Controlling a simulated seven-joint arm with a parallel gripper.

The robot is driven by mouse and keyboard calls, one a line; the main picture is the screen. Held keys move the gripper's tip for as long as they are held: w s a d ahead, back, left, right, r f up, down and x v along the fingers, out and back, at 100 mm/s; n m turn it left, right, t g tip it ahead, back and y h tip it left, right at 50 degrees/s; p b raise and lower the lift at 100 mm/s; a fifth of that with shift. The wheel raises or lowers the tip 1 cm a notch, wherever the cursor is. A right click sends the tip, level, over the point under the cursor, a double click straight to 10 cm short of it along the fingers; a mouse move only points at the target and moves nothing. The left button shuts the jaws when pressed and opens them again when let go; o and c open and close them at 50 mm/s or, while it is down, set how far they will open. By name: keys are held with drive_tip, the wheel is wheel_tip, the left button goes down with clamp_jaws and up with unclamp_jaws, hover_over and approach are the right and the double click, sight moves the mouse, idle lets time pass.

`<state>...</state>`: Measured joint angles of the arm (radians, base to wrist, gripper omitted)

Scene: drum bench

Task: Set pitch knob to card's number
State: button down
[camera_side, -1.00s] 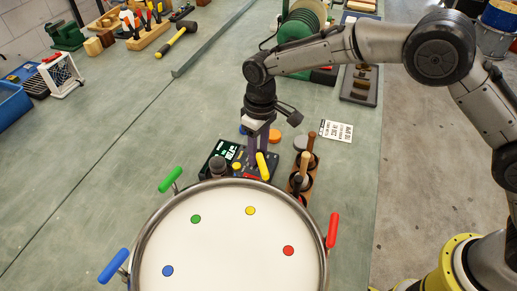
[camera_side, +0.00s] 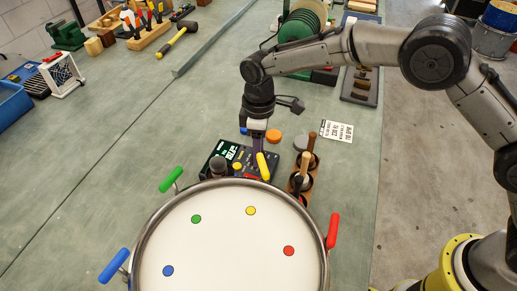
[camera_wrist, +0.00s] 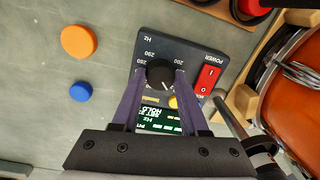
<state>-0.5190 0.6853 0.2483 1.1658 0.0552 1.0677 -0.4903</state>
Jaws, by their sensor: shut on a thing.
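The black pitch knob (camera_wrist: 160,74) sits on the dark control box (camera_wrist: 195,52), with a white pointer line and printed Hz numbers around it. My gripper (camera_wrist: 159,77) has its purple fingers on both sides of the knob, shut on it. In the side view my gripper (camera_side: 258,147) points down at the control box (camera_side: 217,150), behind the drum's rim.
The drum (camera_side: 225,245) with colored handles stands in front of the box. A red power switch (camera_wrist: 208,79) and a yellow button (camera_wrist: 173,102) are near the knob. A wooden holder (camera_side: 300,184) stands close on the right. An orange disc (camera_wrist: 79,41) and blue disc (camera_wrist: 80,91) lie nearby.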

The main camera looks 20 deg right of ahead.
drive_tip(key=shift+r, duration=0.1)
drive_tip(key=shift+c, duration=2.2)
unclamp_jaws()
wheel_tip(320, 180, up, 14)
drive_tip(key=shift+w+d, duration=0.2)
drive_tip(key=shift+w, duration=0.1)
drive_tip(key=shift+f, duration=0.2)
